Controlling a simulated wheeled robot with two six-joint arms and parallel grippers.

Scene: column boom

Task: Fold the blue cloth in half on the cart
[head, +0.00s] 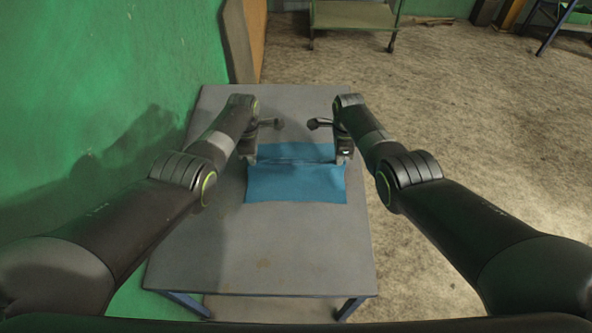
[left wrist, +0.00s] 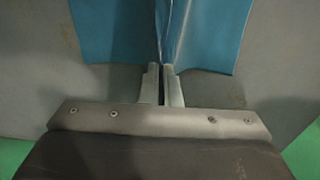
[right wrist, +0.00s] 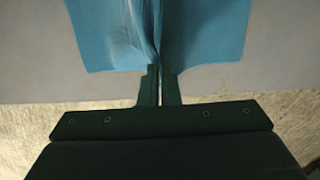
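The blue cloth (head: 296,185) lies on the grey cart (head: 265,255), with a raised ridge running across it between my grippers. A darker strip of it shows beyond the ridge. My left gripper (head: 253,156) is at the cloth's left edge, and my right gripper (head: 345,157) is at its right edge. In the left wrist view, the closed fingers (left wrist: 162,70) pinch the cloth (left wrist: 105,32), which rises in a crease between them. In the right wrist view, the closed fingers (right wrist: 158,70) pinch the cloth (right wrist: 208,38) in the same way.
The cart top is bare in front of the cloth and beyond it. A green wall (head: 100,90) stands close on the left. A green wheeled trolley (head: 352,15) stands on the floor at the back. Open floor lies to the right.

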